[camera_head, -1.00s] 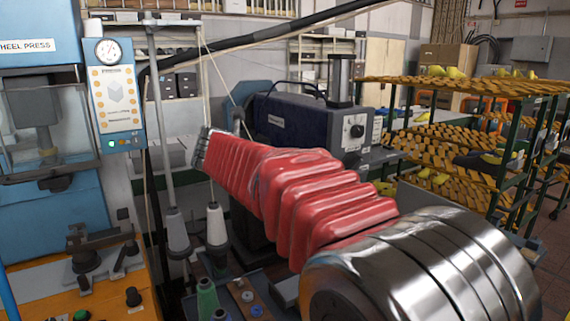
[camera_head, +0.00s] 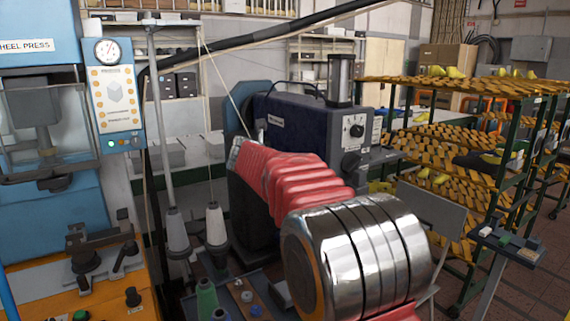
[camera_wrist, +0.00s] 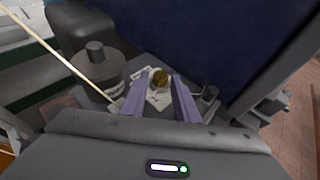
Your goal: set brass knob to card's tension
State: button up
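In the wrist view the brass knob (camera_wrist: 160,77) shows as a round golden-brown cap with a pale printed plate or paper around and below it. I cannot tell whether this is the card, and no tension value is legible. My gripper (camera_wrist: 158,87) has its two lilac-grey fingers apart, one on each side of the knob in the picture. I cannot tell whether they touch it or are still short of it. In the head view my red-sleeved arm reaches to the dark blue machine (camera_head: 290,122), and the knob and fingertips are hidden there.
A grey cylindrical post (camera_wrist: 95,52) and a taut thread lie left of the fingers. Thread cones (camera_head: 216,228) stand left of my arm. A blue press (camera_head: 40,110) is at far left, and a rack of shoe lasts (camera_head: 450,132) is at right.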

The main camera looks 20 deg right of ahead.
jog(key=shift+w+d+f, duration=0.2)
jog(key=shift+w+d, duration=0.15)
jog(key=shift+w, duration=0.05)
jog(key=shift+c, duration=0.5)
grip_shut()
dwell(0.8)
jog(key=shift+o, duration=0.5)
grip_release()
